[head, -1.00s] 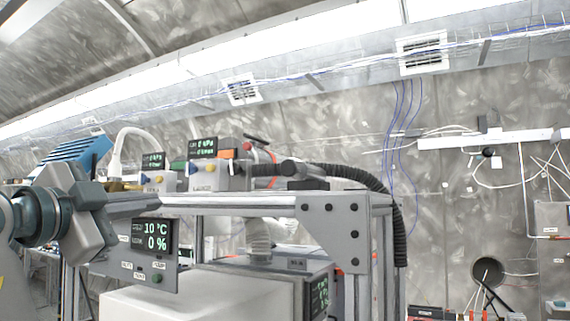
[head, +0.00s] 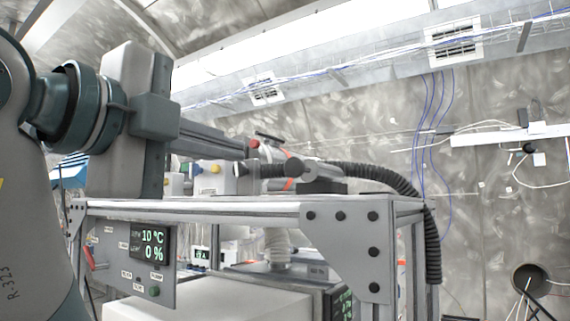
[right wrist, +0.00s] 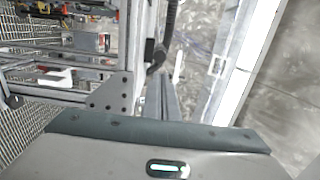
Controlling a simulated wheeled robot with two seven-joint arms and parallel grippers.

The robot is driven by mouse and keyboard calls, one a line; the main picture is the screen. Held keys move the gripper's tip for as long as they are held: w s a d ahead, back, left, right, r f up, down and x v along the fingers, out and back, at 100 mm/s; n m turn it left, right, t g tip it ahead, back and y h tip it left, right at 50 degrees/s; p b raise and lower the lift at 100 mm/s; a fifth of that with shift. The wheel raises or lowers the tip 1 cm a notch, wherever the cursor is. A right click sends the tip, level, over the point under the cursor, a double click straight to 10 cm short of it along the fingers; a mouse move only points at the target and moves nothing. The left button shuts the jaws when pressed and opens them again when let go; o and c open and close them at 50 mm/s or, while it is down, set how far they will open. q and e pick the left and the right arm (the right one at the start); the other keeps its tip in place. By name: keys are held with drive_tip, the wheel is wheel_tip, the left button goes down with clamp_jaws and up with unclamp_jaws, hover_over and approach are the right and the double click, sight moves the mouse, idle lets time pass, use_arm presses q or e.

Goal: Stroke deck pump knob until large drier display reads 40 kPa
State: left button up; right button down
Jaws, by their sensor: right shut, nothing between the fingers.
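My right gripper (head: 244,150) reaches in from the left in the head view, above the deck of the metal frame. Its fingers are shut and empty, pointing right toward small instrument boxes (head: 215,178) with yellow and blue knobs. The displays on these boxes are hidden behind the gripper, so no kPa reading shows. A dark T-shaped handle (head: 268,138) stands just beyond the fingertips; I cannot tell whether it is the pump knob. My left gripper is not in view.
The metal frame (head: 190,208) crosses the middle, with a corner plate (head: 350,240) at right. A black corrugated hose (head: 432,245) hangs over its right end. A panel display (head: 152,244) reads 10 °C and 0 %. Open space lies above the deck.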

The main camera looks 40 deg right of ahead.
drive_tip(key=p, duration=0.7)
approach(294, 167)
drive_tip(key=x, duration=0.4)
drive_tip(key=shift+w+d+r, duration=0.1)
drive_tip(key=shift+d+r, duration=0.1)
drive_tip(key=shift+r, duration=0.05)
drive_tip(key=shift+p+x, duration=0.3)
drive_tip(key=shift+x, duration=0.65)
drive_tip(key=shift+f, duration=0.2)
